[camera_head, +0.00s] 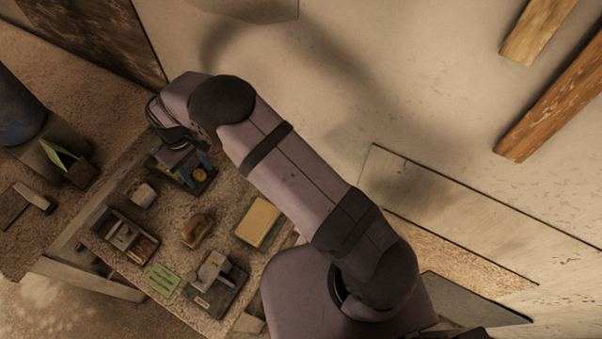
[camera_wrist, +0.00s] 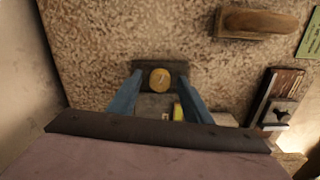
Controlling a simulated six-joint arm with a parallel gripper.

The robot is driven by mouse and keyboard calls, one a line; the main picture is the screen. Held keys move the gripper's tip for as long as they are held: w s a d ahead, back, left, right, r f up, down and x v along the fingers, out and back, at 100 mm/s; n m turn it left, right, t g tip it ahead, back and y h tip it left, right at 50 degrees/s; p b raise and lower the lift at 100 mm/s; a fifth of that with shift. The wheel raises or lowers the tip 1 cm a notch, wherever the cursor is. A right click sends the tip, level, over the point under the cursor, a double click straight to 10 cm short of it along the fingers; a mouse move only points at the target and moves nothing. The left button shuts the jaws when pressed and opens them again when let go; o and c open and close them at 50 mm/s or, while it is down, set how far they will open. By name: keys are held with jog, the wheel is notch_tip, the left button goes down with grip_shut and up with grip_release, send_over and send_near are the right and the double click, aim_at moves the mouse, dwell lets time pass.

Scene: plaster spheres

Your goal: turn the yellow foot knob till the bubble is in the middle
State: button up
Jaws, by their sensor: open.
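The round yellow foot knob (camera_wrist: 160,78) sits on a dark bar of the levelling stand (camera_wrist: 146,68) in the wrist view. A small yellow-green vial (camera_wrist: 178,111) shows behind it, partly hidden by my gripper; its bubble is too small to make out. My gripper (camera_wrist: 160,74) is open, with one blue finger on each side of the knob in the picture. A gap shows on both sides, and I cannot tell whether the fingertips are down at the knob's height.
A brown wooden-handled tool (camera_head: 197,230), a pale yellow block (camera_head: 258,222), a white block (camera_head: 144,194), a wooden tray (camera_head: 146,248), a green card (camera_head: 161,280) and a grey device (camera_head: 217,287) share the bench. Speckled bench surface is bare between them.

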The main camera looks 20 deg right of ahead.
notch_tip(320, 180, up, 7)
jog(key=b, duration=0.4)
jog(key=shift+w+r, duration=0.1)
jog(key=shift+r, duration=0.1)
jog(key=s+d+r+m+b, duration=0.1)
jog(key=s+d+m+b, duration=0.2)
jog(key=d, duration=1.2)
jog(key=s+d+f+m+b, duration=0.1)
jog(key=s+d+m, duration=0.2)
jog(key=s+d, duration=0.7)
jog(key=shift+s+d+f+b, duration=0.4)
jog(key=shift+d, duration=0.2)
jog(key=shift+w+a, duration=0.1)
jog(key=n+p, duration=0.4)
jog(key=n, duration=0.1)
send_over(197, 174)
jog(key=shift+r, duration=0.45)
jog(key=shift+f+p, duration=1.6)
jog(key=shift+f, duration=2.05)
